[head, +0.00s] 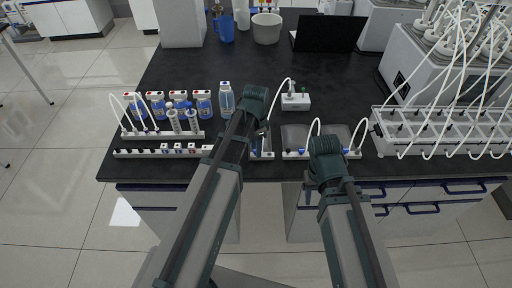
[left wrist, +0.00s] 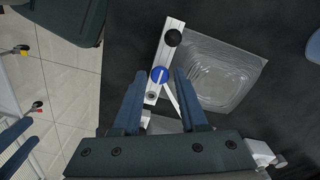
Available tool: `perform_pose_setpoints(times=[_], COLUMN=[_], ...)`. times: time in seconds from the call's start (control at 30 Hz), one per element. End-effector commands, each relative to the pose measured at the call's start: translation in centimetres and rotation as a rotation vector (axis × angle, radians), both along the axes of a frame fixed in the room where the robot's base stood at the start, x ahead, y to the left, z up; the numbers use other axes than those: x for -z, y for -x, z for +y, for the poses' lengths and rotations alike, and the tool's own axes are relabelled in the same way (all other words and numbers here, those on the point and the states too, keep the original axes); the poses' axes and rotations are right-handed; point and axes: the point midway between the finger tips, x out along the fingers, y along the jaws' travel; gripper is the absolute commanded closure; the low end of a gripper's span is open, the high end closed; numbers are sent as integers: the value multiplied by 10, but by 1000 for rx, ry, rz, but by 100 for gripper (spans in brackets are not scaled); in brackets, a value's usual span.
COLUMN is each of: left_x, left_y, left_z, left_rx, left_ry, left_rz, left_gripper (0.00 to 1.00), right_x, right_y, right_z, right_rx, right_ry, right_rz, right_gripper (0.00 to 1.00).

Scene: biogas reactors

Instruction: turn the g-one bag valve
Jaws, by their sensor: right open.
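A round blue valve knob (left wrist: 159,74) with a pale line across it sits on a white rail (left wrist: 168,52) in the left wrist view. A clear bag (left wrist: 225,75) lies beside the rail. My left gripper (left wrist: 158,84) is open, with one finger on each side of the blue knob; I cannot tell whether they touch it. In the head view the left gripper (head: 262,143) points down at the bench's front edge, mostly hidden by its arm. My right gripper (head: 309,193) is open, partly hidden by its arm, in front of the bench edge.
A black knob (left wrist: 173,38) sits further along the rail. Blue-labelled bottles (head: 204,104) and a white rail with syringes (head: 165,134) stand to the left. A white rack with tubes (head: 440,130) stands at the right.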

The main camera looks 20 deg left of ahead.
Motion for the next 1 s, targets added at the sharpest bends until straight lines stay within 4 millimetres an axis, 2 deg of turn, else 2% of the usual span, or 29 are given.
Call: perform_pose_setpoints(times=[0.03, 0.2, 0.23, 0.67, 1.0], left_x=[0, 0, 0, 0, 0], left_y=[0, 0, 0, 0, 0], left_z=[0, 0, 0, 0, 0], left_rx=[0, 0, 0, -49, -304], left_ry=[0, 0, 0, 0, 0], left_rz=[0, 0, 0, 0, 0], left_gripper=[68, 99, 100, 100, 100], right_x=[0, 0, 0, 0, 0], right_y=[0, 0, 0, 0, 0], right_z=[0, 0, 0, 0, 0], right_rx=[0, 0, 0, 0, 0], right_ry=[0, 0, 0, 0, 0], right_rz=[0, 0, 0, 0, 0], right_gripper=[50, 50, 50, 50, 50])
